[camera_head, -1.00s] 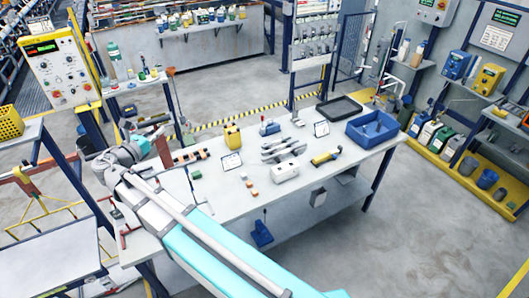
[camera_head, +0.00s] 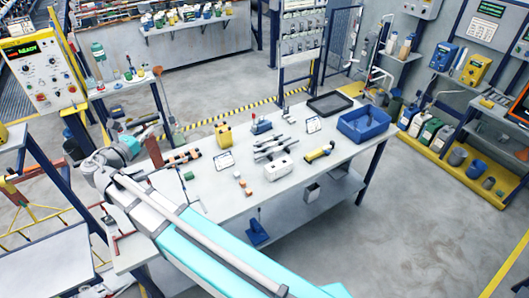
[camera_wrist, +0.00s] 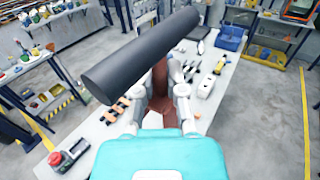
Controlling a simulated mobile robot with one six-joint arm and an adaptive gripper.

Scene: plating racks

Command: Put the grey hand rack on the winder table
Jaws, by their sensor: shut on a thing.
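My gripper (camera_wrist: 160,92) is shut on a dark grey cylindrical bar with a red-brown strip below it, which I take to be the grey hand rack (camera_wrist: 140,55). The bar lies slanted across the wrist view, and the strip runs down between the two fingers. In the head view my gripper (camera_head: 130,143) is above the left end of a long pale bench (camera_head: 215,200), and the held rack (camera_head: 142,122) shows small and dark beyond it. I cannot tell which surface is the winder table.
The bench carries a yellow container (camera_head: 223,135), a white box (camera_head: 278,169), a black tray (camera_head: 329,105) and a blue bin (camera_head: 365,125). A control panel (camera_head: 38,70) stands at the left. Open floor (camera_head: 420,220) lies to the right of the bench.

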